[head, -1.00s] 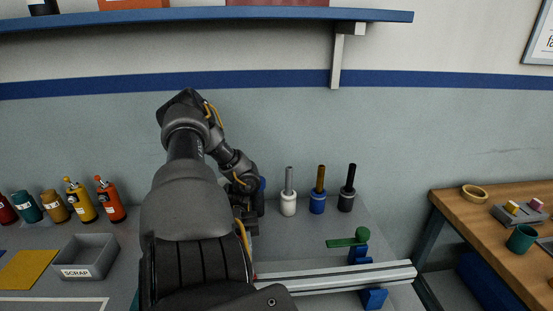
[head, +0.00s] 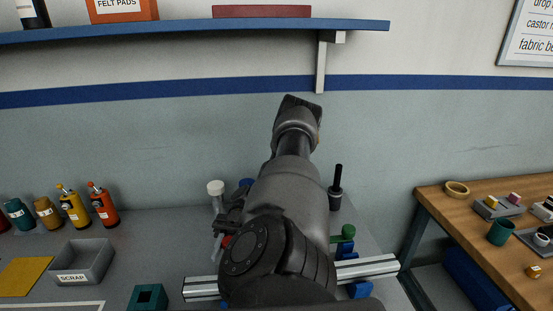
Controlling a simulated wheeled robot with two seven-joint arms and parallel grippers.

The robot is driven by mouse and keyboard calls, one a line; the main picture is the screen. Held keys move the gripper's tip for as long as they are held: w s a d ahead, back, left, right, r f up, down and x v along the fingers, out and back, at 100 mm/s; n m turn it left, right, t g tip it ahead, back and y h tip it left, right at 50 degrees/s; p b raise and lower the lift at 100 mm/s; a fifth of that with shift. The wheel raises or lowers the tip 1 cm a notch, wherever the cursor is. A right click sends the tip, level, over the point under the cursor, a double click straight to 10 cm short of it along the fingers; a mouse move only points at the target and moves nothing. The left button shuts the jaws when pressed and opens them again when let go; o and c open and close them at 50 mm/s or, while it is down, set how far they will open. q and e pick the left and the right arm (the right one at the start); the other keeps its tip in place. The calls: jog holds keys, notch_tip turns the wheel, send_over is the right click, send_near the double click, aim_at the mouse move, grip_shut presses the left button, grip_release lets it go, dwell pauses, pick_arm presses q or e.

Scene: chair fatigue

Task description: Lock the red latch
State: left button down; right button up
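A small red part (head: 227,241), which may be the red latch, shows at the left edge of my arm, just above the silver rail (head: 368,268). Most of it is hidden, so I cannot tell its position. My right arm comes in from the bottom and covers the middle of the rail. Dark parts of my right gripper (head: 231,222) show left of the arm, close above the red part. I cannot see its fingertips or whether it touches anything. A green-knobbed part (head: 348,232) stands behind the rail, right of the arm. My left gripper is not in view.
A white-capped item (head: 216,188) stands behind the gripper, and a black-handled tool (head: 337,190) right of the arm. A teal block (head: 148,297) sits left of the rail. A grey scrap bin (head: 83,262) and several bottles (head: 72,206) stand farther left.

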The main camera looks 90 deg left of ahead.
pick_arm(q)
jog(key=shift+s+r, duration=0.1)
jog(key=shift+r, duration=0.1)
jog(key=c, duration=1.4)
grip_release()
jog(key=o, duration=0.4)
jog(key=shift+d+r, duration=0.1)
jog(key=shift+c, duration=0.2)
pick_arm(e)
jog(key=shift+s+a+r, duration=0.15)
jog(key=shift+s+a, duration=0.05)
jog(key=shift+a, duration=0.6)
jog(key=shift+d, duration=0.1)
